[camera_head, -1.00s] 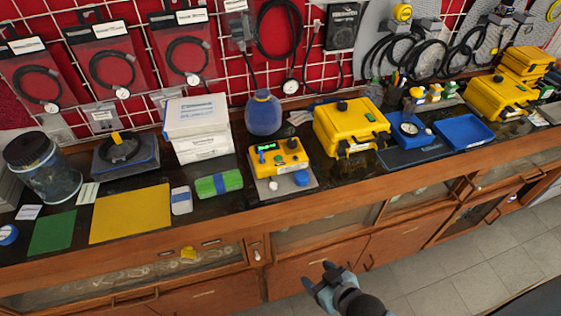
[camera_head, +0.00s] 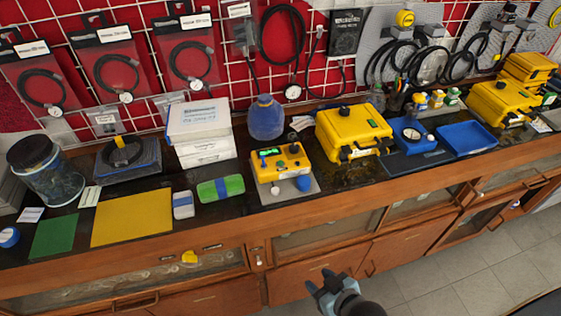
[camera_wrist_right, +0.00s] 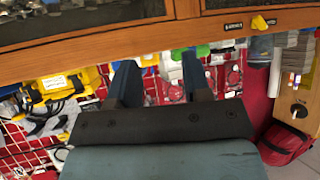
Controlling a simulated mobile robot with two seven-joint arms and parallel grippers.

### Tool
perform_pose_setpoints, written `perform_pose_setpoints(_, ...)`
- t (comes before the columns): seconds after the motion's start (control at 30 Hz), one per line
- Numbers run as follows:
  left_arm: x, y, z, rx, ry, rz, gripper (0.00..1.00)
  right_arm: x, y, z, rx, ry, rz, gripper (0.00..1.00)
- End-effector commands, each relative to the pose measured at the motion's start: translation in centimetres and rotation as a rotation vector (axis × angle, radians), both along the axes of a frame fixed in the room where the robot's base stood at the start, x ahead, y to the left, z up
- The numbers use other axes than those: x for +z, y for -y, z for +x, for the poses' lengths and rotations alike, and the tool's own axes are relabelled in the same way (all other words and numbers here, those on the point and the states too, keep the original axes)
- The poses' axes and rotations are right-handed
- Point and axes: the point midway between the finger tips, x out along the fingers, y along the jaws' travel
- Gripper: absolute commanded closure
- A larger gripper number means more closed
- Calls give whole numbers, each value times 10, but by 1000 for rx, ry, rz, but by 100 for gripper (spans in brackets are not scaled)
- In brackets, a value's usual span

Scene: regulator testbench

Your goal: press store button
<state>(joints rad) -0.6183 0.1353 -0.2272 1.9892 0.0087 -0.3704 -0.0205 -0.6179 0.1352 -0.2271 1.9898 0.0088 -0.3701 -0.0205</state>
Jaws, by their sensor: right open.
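The yellow test device (camera_head: 280,165) sits on a small grey plate on the bench. It has a green-lit display (camera_head: 268,152) and a few knobs and buttons on top, too small for me to tell which one is the store button. My right gripper (camera_head: 325,279) is in front of the lower cabinets, below the bench edge and well apart from the device. In the right wrist view its two fingers (camera_wrist_right: 160,82) are spread with nothing between them. My left gripper is not in view.
Right of the device stand a yellow case (camera_head: 350,133) and a blue tray (camera_head: 466,138). Left lie a green and blue pack (camera_head: 220,188) and a yellow mat (camera_head: 131,218). A blue bottle (camera_head: 266,118) stands behind. The wooden bench edge (camera_head: 330,198) lies between my right gripper and the device.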

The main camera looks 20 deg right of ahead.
Motion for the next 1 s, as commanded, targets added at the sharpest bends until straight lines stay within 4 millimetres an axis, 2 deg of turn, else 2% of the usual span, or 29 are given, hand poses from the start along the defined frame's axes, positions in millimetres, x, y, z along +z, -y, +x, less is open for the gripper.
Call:
perform_pose_setpoints(0.03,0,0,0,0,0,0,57,0,0,0,0,0,0,67)
perform_pose_setpoints(0.17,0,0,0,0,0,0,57,0,0,0,0,0,0,97)
perform_pose_setpoints(0.2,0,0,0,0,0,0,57,0,0,0,0,0,0,100)
perform_pose_setpoints(1.0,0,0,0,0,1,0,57,0,0,0,0,0,0,100)
